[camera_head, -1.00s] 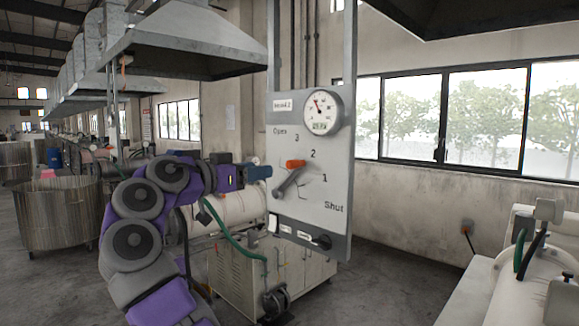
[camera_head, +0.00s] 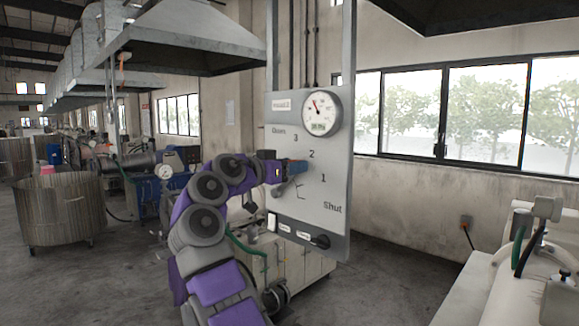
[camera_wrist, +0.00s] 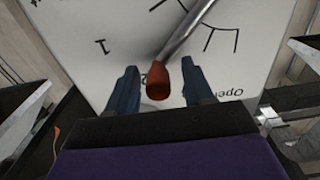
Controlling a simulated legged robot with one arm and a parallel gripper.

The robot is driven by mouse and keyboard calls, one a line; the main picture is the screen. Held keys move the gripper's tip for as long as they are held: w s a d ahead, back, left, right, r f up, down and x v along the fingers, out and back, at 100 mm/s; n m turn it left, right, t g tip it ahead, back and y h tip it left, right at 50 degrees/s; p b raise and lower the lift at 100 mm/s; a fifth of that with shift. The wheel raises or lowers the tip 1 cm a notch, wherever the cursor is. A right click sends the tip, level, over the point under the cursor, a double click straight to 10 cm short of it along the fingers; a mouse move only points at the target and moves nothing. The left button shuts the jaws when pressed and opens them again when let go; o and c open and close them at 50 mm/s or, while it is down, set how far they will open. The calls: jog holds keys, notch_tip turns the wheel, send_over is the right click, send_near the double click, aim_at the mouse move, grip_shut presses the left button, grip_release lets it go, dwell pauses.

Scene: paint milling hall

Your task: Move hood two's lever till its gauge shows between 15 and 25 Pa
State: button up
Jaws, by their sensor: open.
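The grey lever panel (camera_head: 310,220) hangs in the middle of the head view, marked Open, 3, 2, 1 and Shut; its small label is hard to read. The round gauge (camera_head: 321,113) is at its top, with the needle pointing up and left; its value is too small to read. The lever handle (camera_wrist: 158,82) is orange-red on a metal rod (camera_wrist: 190,28), pointing near the 2. My gripper (camera_wrist: 162,78) is open, with one finger on either side of the handle. In the head view my gripper (camera_head: 292,168) hides most of the handle.
A large extraction hood (camera_head: 180,45) hangs at upper left. A metal vat (camera_head: 60,210) and a cabinet (camera_head: 300,262) stand behind my arm. White machinery (camera_head: 490,280) is at lower right. Open floor lies between the panel and that machinery.

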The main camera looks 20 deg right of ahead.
jog(key=shift+c, duration=0.2)
grip_shut()
jog(key=shift+f, duration=0.1)
jog(key=f+b, duration=0.1)
jog(key=s+f+m+b, duration=0.1)
jog(key=f+m+b, duration=0.1)
jog(key=b, duration=0.1)
jog(key=shift+s+d, duration=0.25)
jog(key=shift+s, duration=0.15)
jog(key=shift+s+d+f+m+b, duration=0.1)
jog(key=shift+s+f+m+b, duration=0.25)
jog(key=shift+m, duration=0.25)
jog(key=shift+s+d+f+m+b, duration=0.1)
jog(key=shift+s+f+m+b, duration=0.15)
jog(key=shift+f+m, duration=0.3)
jog(key=shift+r, duration=0.15)
